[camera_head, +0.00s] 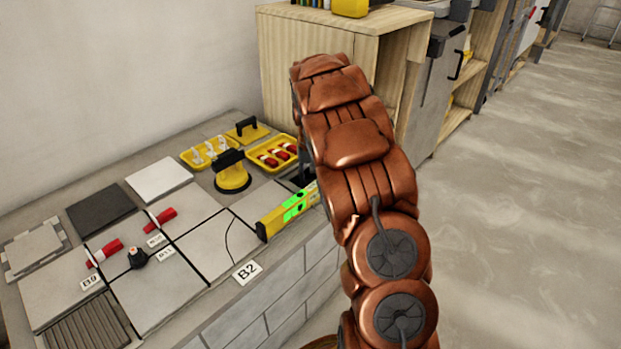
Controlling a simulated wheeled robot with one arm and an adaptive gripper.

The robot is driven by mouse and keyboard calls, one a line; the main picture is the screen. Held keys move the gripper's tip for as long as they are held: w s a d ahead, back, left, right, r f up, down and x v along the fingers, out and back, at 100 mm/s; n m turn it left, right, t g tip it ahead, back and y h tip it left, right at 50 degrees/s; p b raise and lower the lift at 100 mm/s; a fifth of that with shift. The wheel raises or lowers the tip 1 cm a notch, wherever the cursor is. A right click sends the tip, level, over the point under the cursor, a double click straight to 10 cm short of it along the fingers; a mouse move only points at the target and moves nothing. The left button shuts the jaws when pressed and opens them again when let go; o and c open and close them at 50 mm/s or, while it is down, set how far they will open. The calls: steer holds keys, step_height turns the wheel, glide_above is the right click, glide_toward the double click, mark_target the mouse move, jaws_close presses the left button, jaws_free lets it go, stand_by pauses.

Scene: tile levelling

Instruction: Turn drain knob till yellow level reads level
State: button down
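The yellow level (270,224) lies along the front right edge of the tiled bench, with bright green panels on it. Its reading is too small to make out, and its right end is close to my arm. A small black knob (137,258) with a pale top stands on the tile joints at the left; I cannot tell if it is the drain knob. A dark patch, perhaps the drain, shows beside my arm behind the level, mostly hidden. My copper arm covers that area, and my gripper is hidden behind it.
The bench carries grey tiles (160,290), red clips (105,252), a yellow suction lifter (232,178) and yellow trays (198,163) of small parts. A label B2 (246,271) is at the front edge. A wooden cabinet (283,75) stands behind; open floor is right.

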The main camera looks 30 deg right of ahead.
steer(key=shift+r, duration=0.15)
steer(key=p, duration=0.1)
steer(key=m+p, duration=0.1)
steer(key=p, duration=0.1)
steer(key=shift+r+m, duration=0.25)
steer(key=shift+m, duration=0.05)
steer(key=m+p, duration=0.3)
steer(key=p, duration=0.2)
steer(key=m+p, duration=0.2)
steer(key=p, duration=0.1)
steer(key=shift+f+m, duration=0.1)
steer(key=shift+m, duration=0.3)
steer(key=shift+f+m+p, duration=0.2)
steer(key=shift+m+p, duration=1)
steer(key=shift+m, duration=0.1)
steer(key=shift+d, duration=0.1)
steer(key=c, duration=0.8)
jaws_free()
steer(key=shift+o, duration=0.2)
